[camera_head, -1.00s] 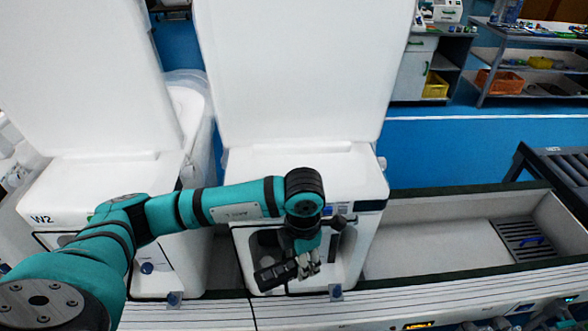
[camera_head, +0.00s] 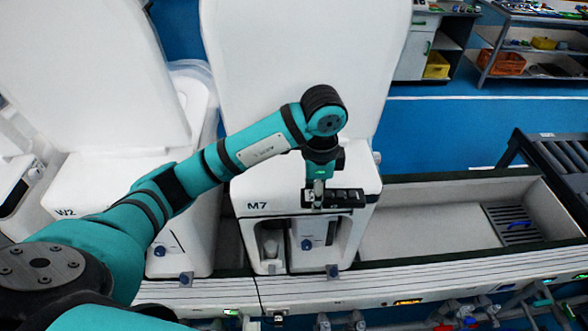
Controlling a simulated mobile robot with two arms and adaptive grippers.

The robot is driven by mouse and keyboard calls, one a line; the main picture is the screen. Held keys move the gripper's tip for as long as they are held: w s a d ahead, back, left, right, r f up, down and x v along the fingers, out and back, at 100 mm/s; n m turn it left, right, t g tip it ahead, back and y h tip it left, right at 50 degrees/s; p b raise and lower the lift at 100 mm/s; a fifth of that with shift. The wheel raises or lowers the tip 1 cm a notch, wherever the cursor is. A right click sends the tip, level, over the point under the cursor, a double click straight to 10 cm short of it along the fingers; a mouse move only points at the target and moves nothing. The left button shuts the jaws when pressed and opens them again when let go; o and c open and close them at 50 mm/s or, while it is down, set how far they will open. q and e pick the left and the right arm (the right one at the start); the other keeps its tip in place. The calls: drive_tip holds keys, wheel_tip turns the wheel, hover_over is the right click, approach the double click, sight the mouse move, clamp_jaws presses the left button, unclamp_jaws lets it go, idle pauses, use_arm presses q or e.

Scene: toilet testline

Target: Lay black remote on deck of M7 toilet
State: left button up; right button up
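The M7 toilet (camera_head: 345,177) stands in the middle with its white lid raised and its "M7" label on the front of the deck. My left gripper (camera_head: 317,196) points down at the front right edge of the deck and is shut on the black remote (camera_head: 345,198). The remote lies crosswise in the fingers, roughly level, and sticks out mostly to the right. It overlaps the deck's front edge in the picture; I cannot tell whether it touches the deck. My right gripper is not in view.
The W2 toilet (camera_head: 95,188) stands to the left, lid raised. M7's raised lid (camera_head: 300,70) stands close behind my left wrist. The deck left of the gripper is clear.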

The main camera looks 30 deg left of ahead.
use_arm(q)
drive_tip(key=shift+w+a+r+n, duration=0.1)
drive_tip(key=shift+n, duration=0.2)
drive_tip(key=w+a+f+b, duration=0.1)
drive_tip(key=w+a+b, duration=0.1)
drive_tip(key=a+b, duration=0.4)
drive_tip(key=p, duration=0.4)
hover_over(270, 176)
drive_tip(key=shift+s+d, duration=0.1)
drive_tip(key=shift+a+f, duration=0.15)
drive_tip(key=shift+a, duration=0.05)
wheel_tip(270, 176, down, 3)
drive_tip(key=shift+r+p, duration=0.1)
drive_tip(key=shift+p, duration=0.7)
drive_tip(key=shift+f, duration=0.35)
drive_tip(key=shift+f, duration=0.1)
